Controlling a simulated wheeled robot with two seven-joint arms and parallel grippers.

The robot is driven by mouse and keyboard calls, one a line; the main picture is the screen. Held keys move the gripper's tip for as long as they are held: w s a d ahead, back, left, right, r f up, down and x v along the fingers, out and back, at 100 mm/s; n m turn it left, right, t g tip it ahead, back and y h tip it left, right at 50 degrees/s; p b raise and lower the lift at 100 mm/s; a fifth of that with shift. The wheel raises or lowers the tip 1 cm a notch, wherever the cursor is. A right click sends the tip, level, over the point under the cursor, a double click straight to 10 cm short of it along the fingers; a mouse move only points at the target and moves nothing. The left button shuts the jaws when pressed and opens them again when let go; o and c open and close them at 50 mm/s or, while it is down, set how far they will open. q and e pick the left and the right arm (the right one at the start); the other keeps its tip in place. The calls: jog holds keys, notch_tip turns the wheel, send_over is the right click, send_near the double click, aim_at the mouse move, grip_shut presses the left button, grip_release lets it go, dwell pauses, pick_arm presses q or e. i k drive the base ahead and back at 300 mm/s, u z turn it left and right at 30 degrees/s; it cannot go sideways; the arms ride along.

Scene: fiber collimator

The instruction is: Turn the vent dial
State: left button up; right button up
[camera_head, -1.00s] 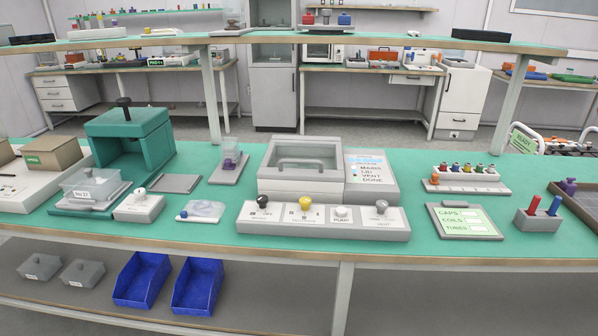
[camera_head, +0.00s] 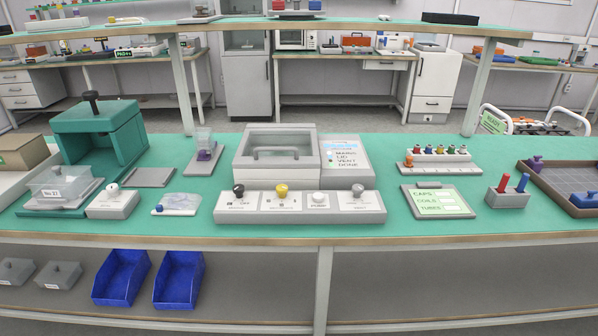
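The vent dial (camera_head: 358,190) is a small grey knob at the right end of a light grey control panel (camera_head: 300,216) on the green-topped bench. Left of it on the same panel are a white pump knob (camera_head: 319,198), a yellow knob (camera_head: 281,191) and a black knob (camera_head: 238,190). Behind the panel stands a grey chamber with a handled lid (camera_head: 276,154), with a sloped display (camera_head: 346,163) on its right listing lines that include "VENT" and "DONE". Neither of my grippers shows in the head view.
A green press (camera_head: 100,135) and a clear box stand at the left. A label board (camera_head: 437,202), a grey holder with red and blue pegs (camera_head: 507,197), a rack of coloured pieces (camera_head: 438,159) and a brown-rimmed tray (camera_head: 561,195) are at the right. The bench's front edge is clear.

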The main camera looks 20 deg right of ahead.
aim_at(357, 189)
jog(key=k, duration=0.5)
jog(key=z, duration=1.8)
jog(key=i, duration=1)
jog(key=u, duration=2.05)
